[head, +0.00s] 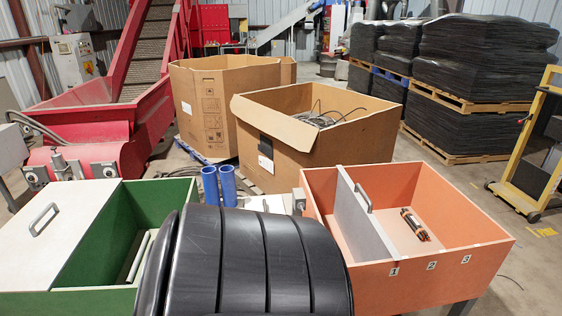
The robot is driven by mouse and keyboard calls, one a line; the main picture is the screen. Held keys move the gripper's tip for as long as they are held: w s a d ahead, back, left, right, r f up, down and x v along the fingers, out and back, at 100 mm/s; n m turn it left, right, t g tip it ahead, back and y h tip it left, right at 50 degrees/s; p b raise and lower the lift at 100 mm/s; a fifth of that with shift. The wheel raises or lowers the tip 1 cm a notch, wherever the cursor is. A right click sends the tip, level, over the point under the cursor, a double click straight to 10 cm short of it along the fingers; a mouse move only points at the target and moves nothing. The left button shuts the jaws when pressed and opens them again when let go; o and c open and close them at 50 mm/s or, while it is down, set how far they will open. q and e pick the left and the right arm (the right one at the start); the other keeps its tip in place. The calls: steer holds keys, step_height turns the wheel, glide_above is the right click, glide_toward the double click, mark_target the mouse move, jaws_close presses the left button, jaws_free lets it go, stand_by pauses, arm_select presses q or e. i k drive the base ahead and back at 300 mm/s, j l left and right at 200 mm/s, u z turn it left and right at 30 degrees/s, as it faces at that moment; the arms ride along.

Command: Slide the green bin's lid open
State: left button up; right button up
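The green bin (166,203) stands at the lower left. Its flat white lid (85,215) covers the left part of the top, and the right part is uncovered. A grey bar handle (44,219) stands on the lid near its left side. A pale rod-like piece (139,256) shows inside the uncovered part. The bin's near right corner is hidden behind a large black ribbed shape in the foreground. Neither of my grippers can be seen in the head view.
An orange bin (452,255) at the right has a grey divider (360,215) with a handle, labels 1 to 3, and a small bundle (415,225) inside. Two blue cylinders (227,186) stand between the bins. Cardboard boxes (290,138) and a red conveyor (90,115) stand behind.

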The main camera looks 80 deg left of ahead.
mark_target(36, 244)
steer(key=u, duration=3.3)
